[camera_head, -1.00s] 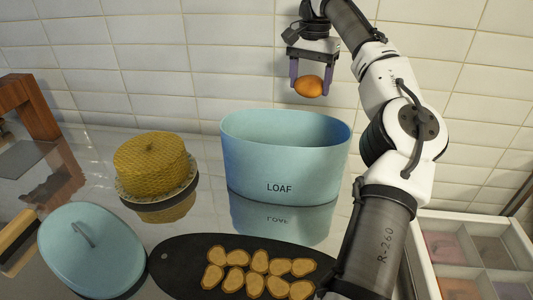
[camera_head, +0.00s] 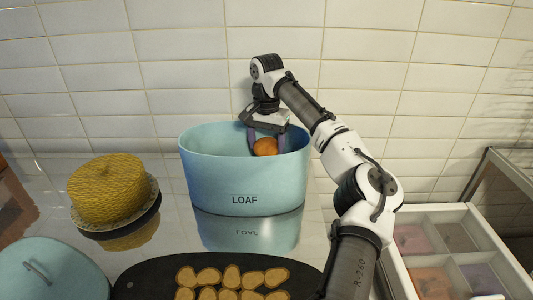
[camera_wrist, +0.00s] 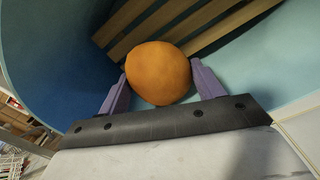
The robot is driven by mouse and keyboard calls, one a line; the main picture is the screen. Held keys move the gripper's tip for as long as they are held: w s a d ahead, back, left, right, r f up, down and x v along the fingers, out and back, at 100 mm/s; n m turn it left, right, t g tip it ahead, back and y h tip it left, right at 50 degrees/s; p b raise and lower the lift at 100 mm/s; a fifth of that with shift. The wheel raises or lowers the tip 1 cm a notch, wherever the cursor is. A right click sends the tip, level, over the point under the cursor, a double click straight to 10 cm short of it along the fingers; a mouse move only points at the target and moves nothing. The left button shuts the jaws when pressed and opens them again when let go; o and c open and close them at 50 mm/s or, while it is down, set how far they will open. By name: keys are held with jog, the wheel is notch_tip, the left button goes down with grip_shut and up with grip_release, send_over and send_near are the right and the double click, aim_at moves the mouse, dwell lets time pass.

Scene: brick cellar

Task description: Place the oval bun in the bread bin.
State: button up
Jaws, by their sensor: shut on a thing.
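The oval bun (camera_head: 265,146) is orange-brown and smooth. My gripper (camera_head: 266,143) is shut on it, and both sit inside the mouth of the bread bin (camera_head: 225,178), near its back right. The bin is light blue, oval, open at the top and marked LOAF. In the wrist view the bun (camera_wrist: 158,73) is held between the two purple fingers, with the bin's blue inner wall (camera_wrist: 60,60) around it and wooden slats (camera_wrist: 190,22) beyond it. The gap between the bun and the slats cannot be told.
A light blue lid with a handle (camera_head: 52,268) lies at front left. A yellow woven-looking round thing (camera_head: 110,192) sits on a plate behind it. A dark board (camera_head: 140,282) with several bread slices lies in front of the bin. A divided tray (camera_head: 440,212) stands at right.

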aim_at(267, 154)
jog(key=shift+f+p, duration=0.3)
jog(key=shift+f, duration=1.55)
jog(key=shift+f, duration=0.1)
jog(key=o, duration=1)
notch_tip(267, 154, up, 12)
jog(key=shift+r+b, duration=0.1)
jog(key=shift+b, duration=0.5)
